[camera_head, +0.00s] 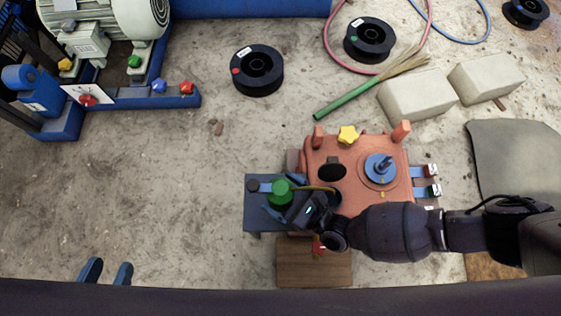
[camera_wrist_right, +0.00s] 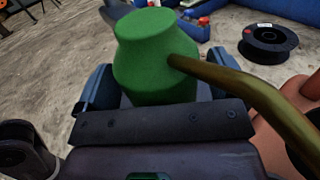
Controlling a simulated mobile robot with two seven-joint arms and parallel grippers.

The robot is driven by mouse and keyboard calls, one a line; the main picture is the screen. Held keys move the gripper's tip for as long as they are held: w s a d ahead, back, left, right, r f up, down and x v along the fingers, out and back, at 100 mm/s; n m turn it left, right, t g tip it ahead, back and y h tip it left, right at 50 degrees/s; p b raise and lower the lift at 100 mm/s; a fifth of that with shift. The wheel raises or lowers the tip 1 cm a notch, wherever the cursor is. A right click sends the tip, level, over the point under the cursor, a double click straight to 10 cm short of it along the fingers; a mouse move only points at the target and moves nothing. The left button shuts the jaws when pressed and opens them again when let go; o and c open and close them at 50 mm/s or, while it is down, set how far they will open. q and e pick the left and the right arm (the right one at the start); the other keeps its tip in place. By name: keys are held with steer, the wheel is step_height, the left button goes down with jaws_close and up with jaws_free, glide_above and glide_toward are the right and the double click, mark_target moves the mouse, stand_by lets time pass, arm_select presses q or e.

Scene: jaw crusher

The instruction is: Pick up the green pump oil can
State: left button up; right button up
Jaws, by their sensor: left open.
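The green pump oil can (camera_head: 281,191), with a thin brass-coloured spout pointing right, is at the blue stand beside the orange machine. My right gripper (camera_head: 284,196) reaches it from the lower right, with blue fingers on both sides of it. In the right wrist view the can (camera_wrist_right: 155,60) rises upright between the fingers (camera_wrist_right: 158,90). Its lower part is hidden behind the gripper's dark bar, so I cannot tell whether the fingers press on it. My left gripper (camera_head: 107,271) is open and empty over the floor at the lower left.
The orange machine (camera_head: 318,152) with a yellow knob (camera_head: 348,134) stands right beside the can. The blue stand (camera_head: 255,218) is under my right gripper. A brown wooden block (camera_head: 300,272) lies in front. A motor (camera_head: 110,20) on a blue frame stands upper left. Floor between is clear.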

steer(key=c, duration=1.1)
step_height(320, 180, up, 19)
steer(key=p, duration=0.7)
steer(key=w+d+r+m+t+h, duration=0.1)
steer(key=d+r+m+t+h, duration=0.25)
steer(key=d, duration=1.15)
steer(key=w+d+r+m+t+h, duration=0.1)
steer(key=d+r+m+t+h, duration=0.3)
steer(key=d, duration=1.1)
steer(key=d+r+n+g+y, duration=0.1)
steer(key=d+r+n+g, duration=0.1)
steer(key=d+r, duration=0.6)
arm_select(q)
steer(key=g, duration=0.1)
steer(key=d+m+g, duration=0.1)
steer(key=g, duration=0.1)
steer(key=shift+s+r, duration=0.15)
steer(key=shift+r, duration=0.05)
arm_select(e)
steer(key=a+r+n+y, duration=0.1)
steer(key=a+r, duration=0.1)
steer(key=r, duration=0.1)
steer(key=a+r+g+y, duration=0.1)
steer(key=a+r, duration=0.1)
steer(key=r, duration=0.2)
steer(key=s+a+r+n+g+y, duration=0.1)
steer(key=a+r, duration=0.2)
steer(key=shift+a+r+n+y, duration=0.1)
steer(key=shift+r+n+y, duration=0.15)
steer(key=shift+r+n, duration=0.1)
